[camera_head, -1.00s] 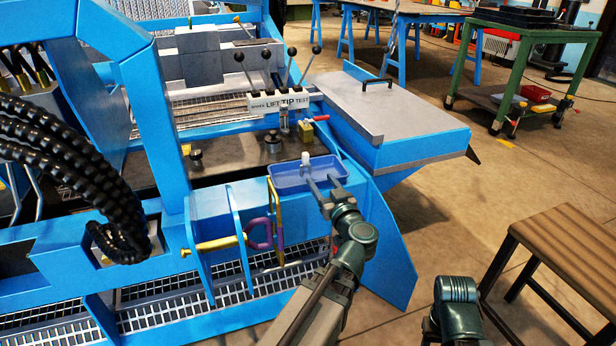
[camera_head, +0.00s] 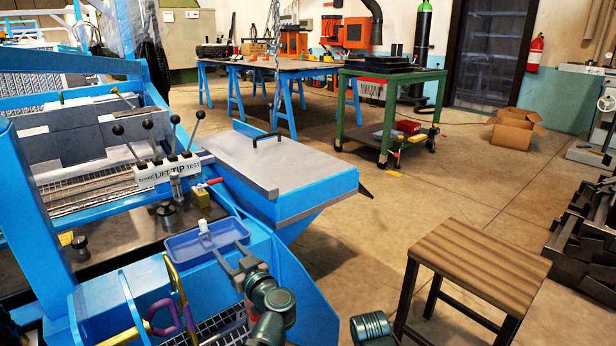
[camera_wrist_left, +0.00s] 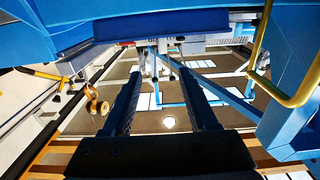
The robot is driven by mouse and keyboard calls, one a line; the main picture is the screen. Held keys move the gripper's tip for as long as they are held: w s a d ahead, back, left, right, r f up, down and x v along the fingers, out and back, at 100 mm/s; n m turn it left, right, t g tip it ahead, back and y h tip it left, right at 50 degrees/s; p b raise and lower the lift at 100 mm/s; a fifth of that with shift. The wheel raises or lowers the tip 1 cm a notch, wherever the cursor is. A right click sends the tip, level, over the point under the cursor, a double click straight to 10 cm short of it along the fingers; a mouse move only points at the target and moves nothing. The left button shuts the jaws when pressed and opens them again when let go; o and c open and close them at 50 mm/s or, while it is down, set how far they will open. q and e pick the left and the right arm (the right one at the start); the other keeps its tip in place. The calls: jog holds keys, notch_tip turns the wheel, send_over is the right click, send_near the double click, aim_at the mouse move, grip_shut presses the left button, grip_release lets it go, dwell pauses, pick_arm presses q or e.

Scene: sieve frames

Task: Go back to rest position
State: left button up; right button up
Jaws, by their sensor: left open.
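My left gripper (camera_head: 228,250) is at the front edge of the small blue tray (camera_head: 180,247) in the head view, and its fingers look empty. In the left wrist view the two dark fingers of this gripper (camera_wrist_left: 160,78) stand wide apart with nothing between them. A small white object (camera_head: 204,226) is in the tray, just beyond the fingertips. Whether the fingers touch the tray is unclear. Of my right arm only a dark green joint (camera_head: 371,327) shows at the bottom edge; its gripper is out of view.
A blue machine with levers (camera_head: 148,145) and a grey-topped box (camera_head: 270,170) fills the left. Yellow and purple handles (camera_head: 165,318) stand close to my left arm. A wooden stool (camera_head: 478,262) is at the right. A green cart (camera_head: 386,110) stands behind, with open floor between.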

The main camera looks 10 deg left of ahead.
pick_arm(q)
jog(key=w+d+r+m+t+h, duration=0.3)
jog(key=w+d+m+t+h, duration=0.4)
jog(key=d+h, duration=0.25)
jog(key=d+f+m+g+h, duration=0.55)
jog(key=d+f+h, duration=0.4)
jog(key=d, duration=0.25)
jog(key=s+a+f+n+g+y, duration=0.1)
jog(key=s+a+f+g+y, duration=0.25)
jog(key=s+f+g, duration=0.4)
jog(key=s+a+f+n+g+y, duration=0.15)
jog(key=s+a+f+g, duration=0.25)
jog(key=s+f, duration=0.5)
jog(key=s+d+r+m+g+y+p, duration=0.1)
jog(key=s+d+r+m+p, duration=0.1)
jog(key=s+d+r+p, duration=0.4)
jog(key=s+d+r+m+g+y+p, duration=0.1)
jog(key=s+d+r+m+p, duration=0.1)
jog(key=d+r+p, duration=0.55)
notch_tip(320, 180, up, 39)
jog(key=a+p, duration=0.3)
jog(key=p, duration=3.4)
jog(key=shift+w+f+p, duration=0.15)
jog(key=shift+f+p, duration=0.05)
jog(key=shift+p, duration=0.1)
